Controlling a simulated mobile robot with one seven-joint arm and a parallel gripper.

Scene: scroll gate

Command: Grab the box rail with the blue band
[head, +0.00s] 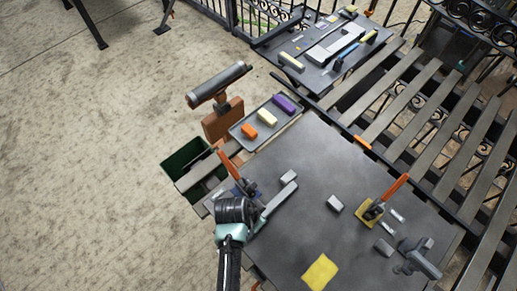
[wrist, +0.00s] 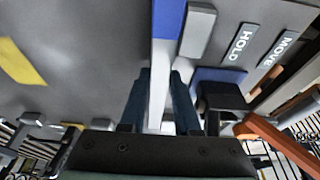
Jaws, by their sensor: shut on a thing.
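The box rail (wrist: 158,95) is a long, pale bar with a blue band (wrist: 169,18) around it, seen at the top middle of the wrist view. My gripper (wrist: 161,85) has its two dark blue fingers on either side of the rail's pale part, shut on it. In the head view the rail (head: 279,203) slants across the grey table (head: 300,240), and my gripper (head: 250,216) is at its near-left end. My wrist hides that end, and the blue band cannot be made out there. I cannot tell whether the rail touches the table.
A clamp with an orange handle (head: 232,170) on a blue pad (wrist: 218,75) stands close beside my gripper. A grey block (head: 288,177) lies near the rail. A second clamp (head: 374,208) on a yellow pad and a yellow sheet (head: 320,272) are farther right. HOLD (wrist: 242,42) and MOVE (wrist: 276,50) labels lie nearby.

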